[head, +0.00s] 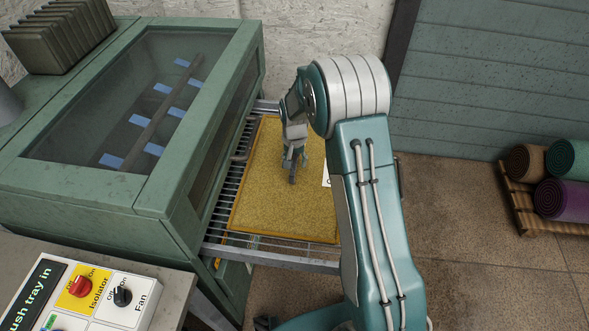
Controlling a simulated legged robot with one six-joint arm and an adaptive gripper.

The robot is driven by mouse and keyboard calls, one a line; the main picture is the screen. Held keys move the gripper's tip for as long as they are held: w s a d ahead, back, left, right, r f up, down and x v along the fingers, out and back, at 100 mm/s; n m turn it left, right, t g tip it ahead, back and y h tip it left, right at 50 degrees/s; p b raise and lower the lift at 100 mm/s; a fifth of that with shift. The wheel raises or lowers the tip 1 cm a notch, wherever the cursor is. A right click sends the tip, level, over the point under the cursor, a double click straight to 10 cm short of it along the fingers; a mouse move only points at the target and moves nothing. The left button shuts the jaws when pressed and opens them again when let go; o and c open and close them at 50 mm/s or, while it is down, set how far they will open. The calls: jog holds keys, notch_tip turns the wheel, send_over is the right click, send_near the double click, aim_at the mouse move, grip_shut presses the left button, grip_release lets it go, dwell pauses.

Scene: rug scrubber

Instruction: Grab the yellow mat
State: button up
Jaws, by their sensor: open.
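The yellow mat (270,205) lies flat on a metal rack tray (280,262) that sticks out from the right side of the green machine. My gripper (293,174) is over the upper middle of the mat and points down. It is open, with nothing seen between its fingers. I cannot tell whether the fingertips touch the mat. My arm hides the mat's right edge and part of a white label (326,177) there.
The green machine (150,195) with a glass top stands to the left. A control panel (95,295) with red and black knobs is at the lower left. Rolled mats (562,200) lie on a wooden pallet at the right. The floor between is clear.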

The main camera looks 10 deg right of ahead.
grip_shut()
dwell(0.3)
